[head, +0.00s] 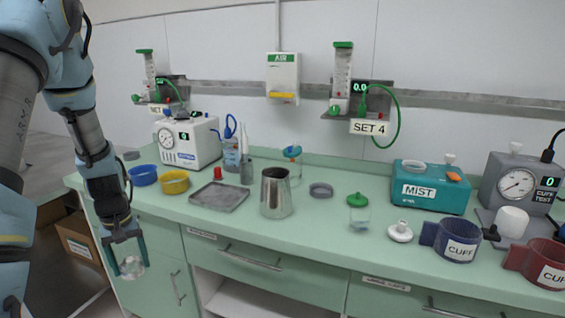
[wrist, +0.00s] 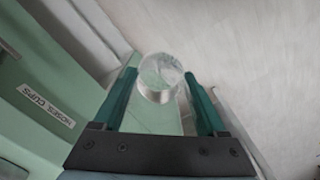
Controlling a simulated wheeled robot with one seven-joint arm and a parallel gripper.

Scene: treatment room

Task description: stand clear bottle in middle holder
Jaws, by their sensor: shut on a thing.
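My gripper (head: 132,264) hangs at the left, in front of the counter's left end and below its top. It is shut on a small clear bottle (head: 131,270), which sits between the fingertips. In the wrist view the clear bottle (wrist: 160,72) shows as a round see-through end between the two green fingers. I cannot tell for certain which is the middle holder.
On the counter (head: 330,238) are a grey tray (head: 219,196), a steel jug (head: 275,194), a green-capped clear jar (head: 359,216), a blue-capped jar (head: 292,168) and a white machine (head: 187,143). Cuff cups (head: 456,242) stand at the right. A drawer front (wrist: 40,105) is close in the wrist view.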

